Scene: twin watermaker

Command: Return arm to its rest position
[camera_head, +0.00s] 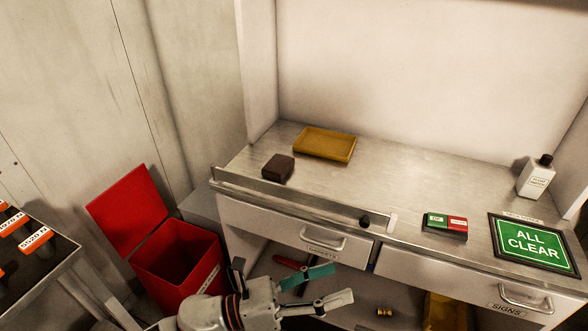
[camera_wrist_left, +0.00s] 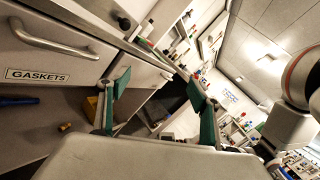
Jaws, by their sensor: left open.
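My left gripper (camera_head: 342,283) is low in the head view, in front of the counter's drawers and the open shelf below them. Its teal-padded fingers are spread apart. The left wrist view also shows the open left gripper (camera_wrist_left: 160,82), with nothing between its fingers. The drawer labelled GASKETS (camera_head: 300,228) is shut, just above and behind the gripper; its front fills the left of the wrist view (camera_wrist_left: 60,30). My right gripper is in neither view.
A red bin (camera_head: 178,268) with its lid up stands left of my arm. The steel counter (camera_head: 370,180) holds a yellow tray (camera_head: 324,144), a dark brown block (camera_head: 278,168), a green-and-red box (camera_head: 446,226), a white bottle (camera_head: 536,178) and an ALL CLEAR sign (camera_head: 531,243).

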